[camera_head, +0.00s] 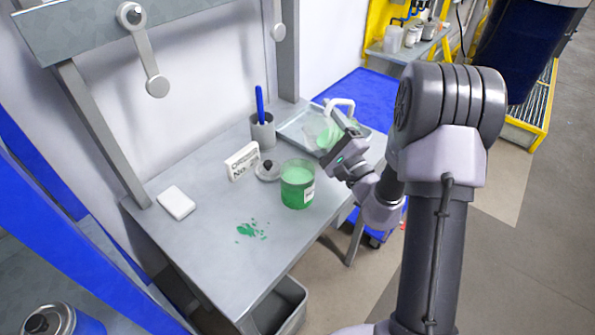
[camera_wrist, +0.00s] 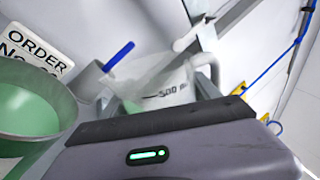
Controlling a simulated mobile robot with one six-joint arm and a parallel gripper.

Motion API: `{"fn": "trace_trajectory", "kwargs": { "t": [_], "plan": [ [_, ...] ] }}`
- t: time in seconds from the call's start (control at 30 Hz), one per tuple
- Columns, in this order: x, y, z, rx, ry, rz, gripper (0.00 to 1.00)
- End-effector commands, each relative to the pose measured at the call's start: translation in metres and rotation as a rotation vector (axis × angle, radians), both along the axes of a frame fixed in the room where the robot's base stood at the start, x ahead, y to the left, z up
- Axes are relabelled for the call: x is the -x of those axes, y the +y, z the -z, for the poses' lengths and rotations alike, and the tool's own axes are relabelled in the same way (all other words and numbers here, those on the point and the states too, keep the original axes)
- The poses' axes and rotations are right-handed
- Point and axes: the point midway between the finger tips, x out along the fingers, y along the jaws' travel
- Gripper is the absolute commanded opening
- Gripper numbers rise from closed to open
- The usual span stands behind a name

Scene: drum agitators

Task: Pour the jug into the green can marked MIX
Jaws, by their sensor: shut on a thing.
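The green can (camera_head: 297,192) stands upright on the bench, open, with pale green liquid inside; its label is too small to read. In the wrist view the can (camera_wrist: 30,112) is at the left, the liquid below its rim. The translucent jug (camera_head: 318,131), with a white handle, is right of and behind the can, over a metal tray. In the wrist view the jug (camera_wrist: 160,88) shows a "500" mark and some green low inside. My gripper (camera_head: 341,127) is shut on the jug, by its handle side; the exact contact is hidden. I cannot tell whether the jug touches the tray.
A round lid (camera_head: 267,171), an order card (camera_head: 242,161) and a cup with a blue-handled tool (camera_head: 262,131) stand close behind the can. The metal tray (camera_head: 293,127) is behind. Green splashes (camera_head: 251,230) mark the otherwise clear front bench. A white block (camera_head: 176,202) lies left.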

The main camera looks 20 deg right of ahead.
Motion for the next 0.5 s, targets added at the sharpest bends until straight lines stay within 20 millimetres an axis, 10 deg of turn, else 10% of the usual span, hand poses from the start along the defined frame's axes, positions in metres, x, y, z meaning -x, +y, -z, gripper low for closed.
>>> {"fn": "trace_trajectory", "kwargs": {
  "t": [0.5],
  "plan": [
    [0.0013, 0.0026, 0.0024, 0.068, -0.031, 0.000, 0.23]
  ]
}}
